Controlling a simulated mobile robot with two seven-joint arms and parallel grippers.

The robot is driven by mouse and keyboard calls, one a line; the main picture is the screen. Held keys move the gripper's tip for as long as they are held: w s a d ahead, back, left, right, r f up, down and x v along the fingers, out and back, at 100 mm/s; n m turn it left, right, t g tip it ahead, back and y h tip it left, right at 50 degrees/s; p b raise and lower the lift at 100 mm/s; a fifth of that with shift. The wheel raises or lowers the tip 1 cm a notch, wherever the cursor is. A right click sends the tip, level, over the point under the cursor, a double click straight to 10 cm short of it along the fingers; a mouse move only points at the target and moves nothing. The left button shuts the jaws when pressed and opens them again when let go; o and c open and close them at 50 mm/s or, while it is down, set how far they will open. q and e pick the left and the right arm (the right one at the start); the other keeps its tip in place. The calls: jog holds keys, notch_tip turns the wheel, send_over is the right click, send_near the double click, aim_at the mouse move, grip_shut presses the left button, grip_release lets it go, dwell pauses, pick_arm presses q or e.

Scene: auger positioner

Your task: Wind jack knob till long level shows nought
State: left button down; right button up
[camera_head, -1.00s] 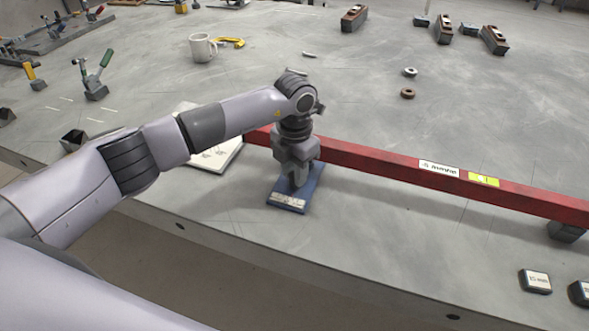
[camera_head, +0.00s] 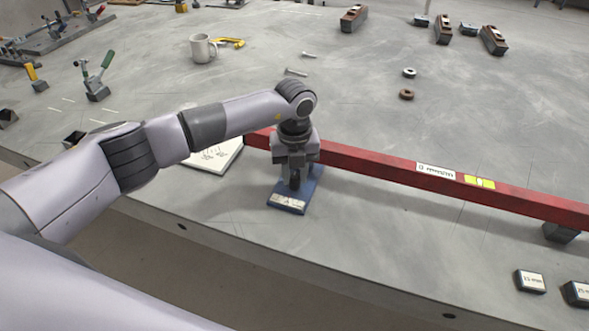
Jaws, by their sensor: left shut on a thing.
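The long red level (camera_head: 400,172) lies across the right half of the table, with a yellow-green vial window (camera_head: 480,182) near its middle; the bubble is too small to read surely. Its left end meets the jack, which stands on a blue base (camera_head: 287,204) with a white label. My left gripper (camera_head: 295,180) points down over the blue base, shut on the jack knob, which is mostly hidden by the fingers. My right gripper is not in view.
A white card (camera_head: 220,155) with markings lies behind my left wrist. Labelled blocks (camera_head: 530,281) sit at the front right. A mug (camera_head: 203,48), a yellow clamp (camera_head: 229,42), rings (camera_head: 407,95) and bolts lie farther back. The table's front edge is close.

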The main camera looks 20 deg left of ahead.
aim_at(294, 175)
pick_arm(q)
jog(key=shift+w+r+n, duration=0.1)
jog(key=shift+n, duration=0.9)
jog(key=c, duration=0.8)
grip_release()
jog(key=shift+c, duration=0.2)
notch_tip(294, 175, up, 7)
jog(key=shift+r, duration=0.1)
